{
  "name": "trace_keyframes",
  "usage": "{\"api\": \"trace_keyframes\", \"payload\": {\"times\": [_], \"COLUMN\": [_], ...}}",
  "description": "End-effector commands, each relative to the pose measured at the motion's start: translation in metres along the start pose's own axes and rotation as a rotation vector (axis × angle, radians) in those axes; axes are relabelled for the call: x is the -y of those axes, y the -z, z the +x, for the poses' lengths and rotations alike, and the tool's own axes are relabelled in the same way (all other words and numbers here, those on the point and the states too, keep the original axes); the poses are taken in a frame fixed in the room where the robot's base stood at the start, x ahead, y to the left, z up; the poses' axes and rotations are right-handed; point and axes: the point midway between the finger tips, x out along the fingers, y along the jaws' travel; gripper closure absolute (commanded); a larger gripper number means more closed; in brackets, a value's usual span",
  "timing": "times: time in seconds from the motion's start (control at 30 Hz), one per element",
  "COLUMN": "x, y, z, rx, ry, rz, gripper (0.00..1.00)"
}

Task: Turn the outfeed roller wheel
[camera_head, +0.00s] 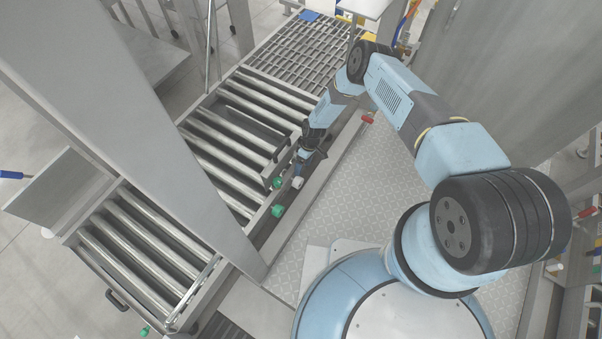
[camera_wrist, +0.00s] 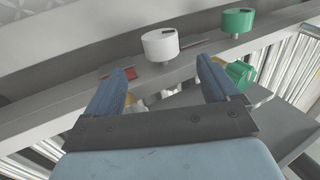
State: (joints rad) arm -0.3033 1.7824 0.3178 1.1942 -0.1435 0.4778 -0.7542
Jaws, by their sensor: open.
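Three small wheels or knobs sit along the conveyor's side rail. A white knob (camera_wrist: 160,46) stands just beyond my gripper (camera_wrist: 163,68), in line with the gap between the fingers. A green knob (camera_wrist: 238,22) is to its right, and a second green part (camera_wrist: 240,74) is behind the right finger, partly hidden. In the head view the white knob (camera_head: 298,183) lies just below my gripper (camera_head: 303,160), with green knobs (camera_head: 277,182) and (camera_head: 278,211) close by. I cannot tell which is the outfeed wheel. My gripper is open and empty.
Roller conveyors (camera_head: 225,145) run left of the rail, with a grid section (camera_head: 300,50) at the far end. A grey post (camera_head: 130,110) crosses the left side. The tread plate (camera_head: 345,200) is clear.

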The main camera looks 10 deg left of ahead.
Motion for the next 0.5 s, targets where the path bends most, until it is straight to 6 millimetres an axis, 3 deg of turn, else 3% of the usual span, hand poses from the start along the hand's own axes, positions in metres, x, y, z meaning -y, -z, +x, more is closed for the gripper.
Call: {"api": "trace_keyframes", "payload": {"times": [0.2, 0.5], "x": [0.0, 0.0], "y": [0.0, 0.0], "z": [-0.029, -0.039], "rx": [0.001, 0.001], "ry": [0.0, 0.0], "rz": [-0.001, -0.001], "gripper": [0.12, 0.12]}}
